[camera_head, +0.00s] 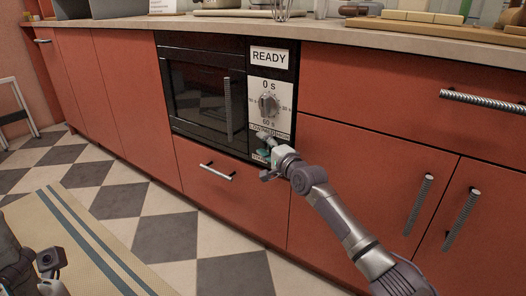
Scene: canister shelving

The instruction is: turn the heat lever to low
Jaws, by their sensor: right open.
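The microwave (195,88) is built into the red cabinets, with a dark door and a pale control panel at its right. The panel shows a READY display (269,57) and a round timer dial (269,102) marked 0 s at the top and 60 s below. Under the dial is a small label strip whose words are too small to read surely. My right gripper (265,150) is open in front of the panel's lower part, below the dial. It covers that area, so I cannot make out the heat lever or whether the fingers touch it. My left gripper (45,268) shows partly at the bottom left corner.
The microwave's upright handle (228,110) stands just left of the panel. A drawer with a bar handle (217,172) is below. The countertop (330,30) above holds pots and boards. A striped rug (85,245) lies on the clear checkered floor (170,238).

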